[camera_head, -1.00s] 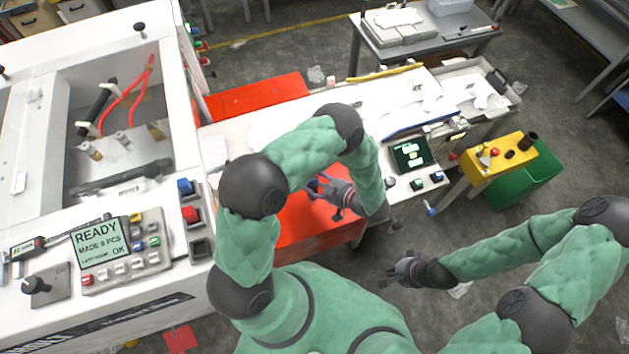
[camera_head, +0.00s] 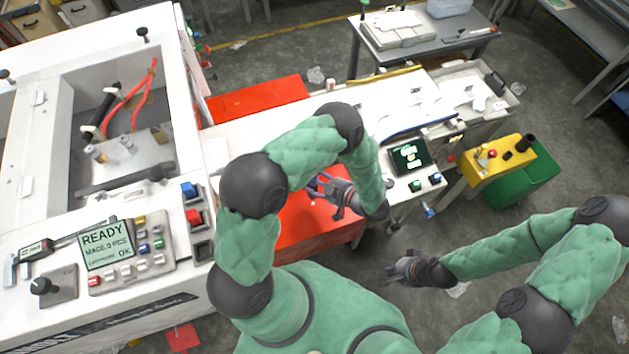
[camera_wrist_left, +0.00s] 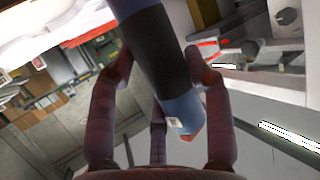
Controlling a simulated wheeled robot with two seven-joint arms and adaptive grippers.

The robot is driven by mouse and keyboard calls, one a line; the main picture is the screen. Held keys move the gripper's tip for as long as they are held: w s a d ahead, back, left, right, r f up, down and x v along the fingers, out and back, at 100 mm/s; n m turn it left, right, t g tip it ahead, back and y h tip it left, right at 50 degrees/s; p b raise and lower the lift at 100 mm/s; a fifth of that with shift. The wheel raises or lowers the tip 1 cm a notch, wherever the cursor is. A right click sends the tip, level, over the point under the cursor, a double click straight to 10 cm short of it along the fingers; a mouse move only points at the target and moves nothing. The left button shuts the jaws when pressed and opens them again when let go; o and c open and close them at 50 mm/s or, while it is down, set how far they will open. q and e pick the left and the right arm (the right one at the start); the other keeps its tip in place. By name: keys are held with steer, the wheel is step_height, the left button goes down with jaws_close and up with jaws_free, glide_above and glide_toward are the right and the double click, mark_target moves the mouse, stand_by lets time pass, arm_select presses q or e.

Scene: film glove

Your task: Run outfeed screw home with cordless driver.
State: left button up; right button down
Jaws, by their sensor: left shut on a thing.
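My left gripper (camera_head: 322,188) is over the red area in front of the white outfeed table (camera_head: 236,143). It is shut on the cordless driver, a blue and dark grey body (camera_wrist_left: 160,50) that fills the middle of the left wrist view. The fingers (camera_wrist_left: 157,95) stand around the driver. In the head view, only a little blue shows at the hand, and my arm hides part of the table. I cannot make out the outfeed screw. My right gripper (camera_head: 404,268) hangs low over the floor, apart from the table; its finger opening is unclear.
A white machine with a READY panel (camera_head: 105,247) stands at the left. A dark green control box (camera_head: 408,156) sits on the outfeed table. A yellow box (camera_head: 497,158) and green bin (camera_head: 524,185) stand at the right. A grey table (camera_head: 465,40) stands behind.

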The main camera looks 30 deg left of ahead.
arm_select(q)
steer(key=shift+r+p, duration=1.45)
steer(key=shift+r, duration=0.5)
steer(key=shift+f, duration=0.1)
